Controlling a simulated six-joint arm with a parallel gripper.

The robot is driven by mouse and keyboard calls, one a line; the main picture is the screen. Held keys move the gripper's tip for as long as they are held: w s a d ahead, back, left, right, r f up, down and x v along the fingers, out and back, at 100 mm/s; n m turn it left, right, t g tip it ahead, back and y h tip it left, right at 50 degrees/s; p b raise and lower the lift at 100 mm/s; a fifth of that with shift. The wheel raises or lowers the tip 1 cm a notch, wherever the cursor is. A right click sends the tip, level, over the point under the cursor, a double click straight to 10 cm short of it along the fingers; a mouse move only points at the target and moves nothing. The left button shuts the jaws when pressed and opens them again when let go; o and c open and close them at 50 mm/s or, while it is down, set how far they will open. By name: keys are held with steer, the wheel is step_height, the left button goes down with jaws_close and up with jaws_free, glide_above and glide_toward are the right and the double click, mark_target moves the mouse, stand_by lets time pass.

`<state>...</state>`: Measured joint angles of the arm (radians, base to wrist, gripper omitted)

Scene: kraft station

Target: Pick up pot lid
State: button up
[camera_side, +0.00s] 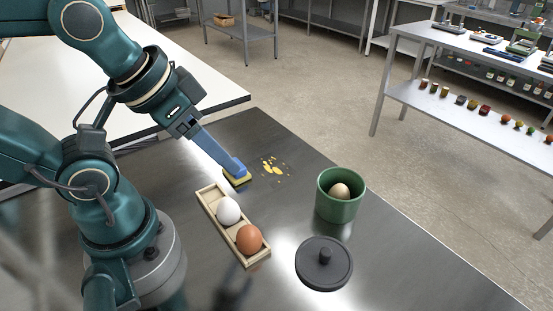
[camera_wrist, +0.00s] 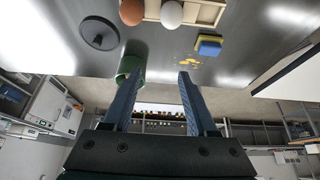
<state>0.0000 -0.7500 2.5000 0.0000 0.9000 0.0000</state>
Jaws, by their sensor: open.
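The dark grey pot lid (camera_side: 324,263) lies flat on the metal table, its round knob facing up. It also shows in the wrist view (camera_wrist: 100,33). The green pot (camera_side: 338,208) stands open beside it with a light brown egg (camera_side: 340,191) inside; its side shows in the wrist view (camera_wrist: 130,65). My gripper (camera_side: 235,166) has blue fingers and overlaps the sponge in the side view.
A blue and yellow sponge (camera_side: 237,180) lies near yellow spills (camera_side: 273,168). A wooden tray (camera_side: 207,195) holds a white egg (camera_side: 228,211) and a brown egg (camera_side: 249,239), left of the lid. Bare table surrounds the lid's right side. A shelf (camera_side: 440,105) stands beyond the table.

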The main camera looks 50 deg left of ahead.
stand_by(0.3)
steer(key=n, duration=0.1)
steer(key=n+g, duration=0.2)
steer(key=g, duration=0.4)
glide_above(326, 251)
step_height(326, 251, down, 9)
steer(key=shift+w+f, duration=0.1)
steer(key=shift+f, duration=2.6)
